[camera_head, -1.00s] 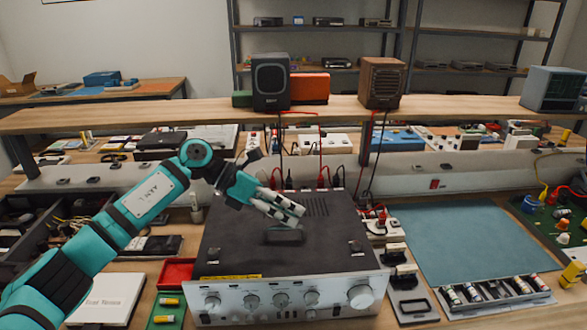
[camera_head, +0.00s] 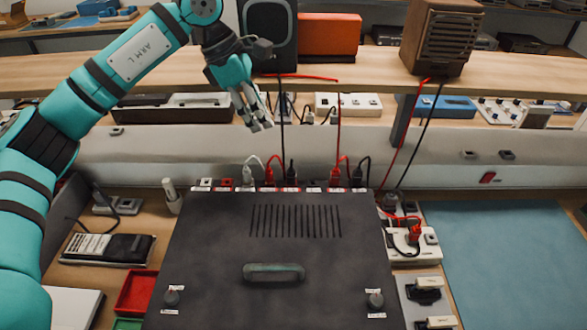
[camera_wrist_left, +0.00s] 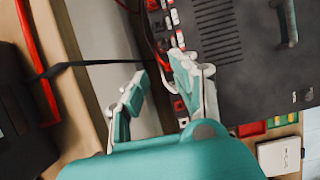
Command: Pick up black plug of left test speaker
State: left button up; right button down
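The left test speaker (camera_head: 270,32) is black and stands on the raised shelf. Its black cable hangs down to a black plug (camera_head: 291,173) in the rear row of sockets on the dark amplifier (camera_head: 215,285). Red plugs (camera_head: 269,175) and a white plug (camera_head: 247,175) sit beside it. My left gripper (camera_head: 254,118) is open and empty, above and behind the amplifier's rear edge, just left of the black cable. In the left wrist view, the open fingers (camera_wrist_left: 158,90) point toward the socket row, and a black cable (camera_wrist_left: 90,63) crosses beyond them. My right gripper is not in view.
The wooden shelf (camera_head: 150,77) runs behind the amplifier. A brown speaker (camera_head: 440,38) stands on it, with red and black cables hanging down. A red box (camera_head: 329,35) is beside the black speaker. A blue mat (camera_head: 505,265) at right is clear.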

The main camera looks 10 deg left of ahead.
pick_arm(q)
jog(key=p, duration=0.2)
send_over(291, 171)
jog(key=a, duration=0.2)
notch_tip(291, 171, down, 10)
jog(key=shift+r, duration=0.1)
jog(key=shift+s+d+f+p, duration=0.15)
jog(key=shift+d+f+p, duration=0.1)
jog(key=shift+f+p, duration=0.25)
jog(key=p+x, duration=0.1)
jog(key=x, duration=0.2)
jog(key=shift+d+f+p, duration=0.1)
jog(key=shift+f+p, duration=0.15)
jog(key=shift+p, duration=0.1)
jog(key=shift+d+f, duration=0.15)
jog(key=shift+f, duration=0.25)
grip_shut()
